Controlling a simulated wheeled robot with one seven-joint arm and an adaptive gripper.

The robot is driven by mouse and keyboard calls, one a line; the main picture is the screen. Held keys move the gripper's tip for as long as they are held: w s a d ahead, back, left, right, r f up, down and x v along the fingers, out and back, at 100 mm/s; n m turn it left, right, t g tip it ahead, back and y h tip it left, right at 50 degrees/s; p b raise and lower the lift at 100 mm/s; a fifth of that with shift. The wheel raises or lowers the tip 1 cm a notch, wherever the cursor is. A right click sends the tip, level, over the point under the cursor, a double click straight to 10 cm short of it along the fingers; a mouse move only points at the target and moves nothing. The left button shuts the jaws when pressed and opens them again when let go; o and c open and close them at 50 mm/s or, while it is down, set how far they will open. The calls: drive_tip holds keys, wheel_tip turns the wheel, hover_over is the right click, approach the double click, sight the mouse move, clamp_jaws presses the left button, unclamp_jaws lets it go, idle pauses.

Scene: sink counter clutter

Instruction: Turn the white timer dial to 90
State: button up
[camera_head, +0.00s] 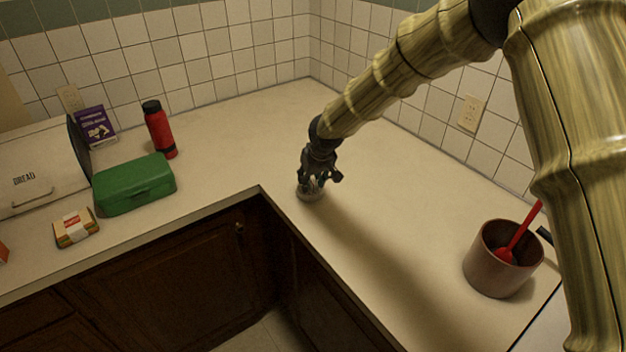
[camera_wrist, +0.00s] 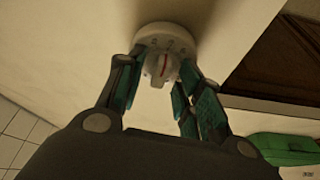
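The white timer (camera_wrist: 167,38) sits on the counter near its inner corner; in the head view its base (camera_head: 311,193) shows just under my gripper. Its raised knob (camera_wrist: 160,70) carries a red line, and small marks ring the base. The marks are too small to read. My gripper (camera_wrist: 157,88) points down over the timer, with one finger on each side of the knob. A gap shows between the fingers and around part of the knob; I cannot tell whether either finger touches it. In the head view my gripper (camera_head: 314,184) hides most of the dial.
A green box (camera_head: 135,184), a red bottle (camera_head: 160,130), a purple box (camera_head: 95,126), a small package (camera_head: 76,228) and a bread bin (camera_head: 38,170) stand at left. A pot (camera_head: 490,265) with a red utensil (camera_head: 521,232) stands at right. The counter (camera_head: 250,130) behind the timer is clear.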

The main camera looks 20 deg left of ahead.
drive_tip(key=v, duration=1.2)
